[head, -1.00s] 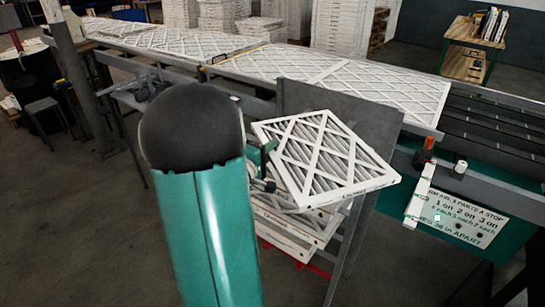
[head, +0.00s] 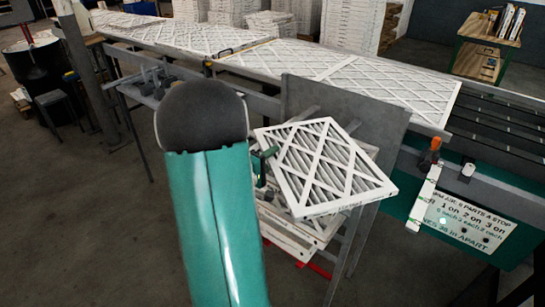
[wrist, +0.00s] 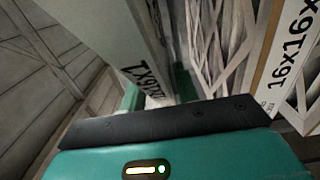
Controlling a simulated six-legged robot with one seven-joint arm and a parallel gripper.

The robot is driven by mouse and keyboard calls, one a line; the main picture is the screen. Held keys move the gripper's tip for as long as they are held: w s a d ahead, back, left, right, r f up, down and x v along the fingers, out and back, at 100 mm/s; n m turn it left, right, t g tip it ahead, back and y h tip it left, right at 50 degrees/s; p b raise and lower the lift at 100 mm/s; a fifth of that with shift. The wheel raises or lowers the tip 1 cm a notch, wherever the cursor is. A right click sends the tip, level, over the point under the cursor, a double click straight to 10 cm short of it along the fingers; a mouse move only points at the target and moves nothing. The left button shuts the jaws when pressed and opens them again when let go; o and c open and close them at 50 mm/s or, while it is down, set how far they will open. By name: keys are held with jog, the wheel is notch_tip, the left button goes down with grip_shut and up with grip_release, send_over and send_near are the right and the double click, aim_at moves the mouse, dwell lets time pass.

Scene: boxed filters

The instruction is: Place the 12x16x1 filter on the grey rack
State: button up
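The 12x16x1 filter (head: 325,168) is a white-framed pleated panel with a diagonal lattice. It is tilted over a stack of filters in the head view. My gripper (head: 262,166) is at its left edge, partly hidden behind my teal arm. In the wrist view, the filter's edge with its upside-down size label (wrist: 150,82) lies between the green fingers of my gripper (wrist: 157,92), which look shut on it. The grey rack (head: 345,103) has a flat back panel behind the filter and legs below. Its shelf is mostly hidden by the stack and the held filter.
Stacked filters (head: 290,238) lie below the held one; a 16x16 filter (wrist: 290,60) is close at the right in the wrist view. A long conveyor with filters (head: 390,90) runs behind. A sign (head: 463,222) hangs at right. Floor at left is open.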

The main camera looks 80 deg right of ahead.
jog(key=shift+o, duration=0.4)
jog(key=shift+w+a+r, duration=0.1)
jog(key=v, duration=1.1)
jog(key=shift+a, duration=0.35)
jog(key=shift+w, duration=0.15)
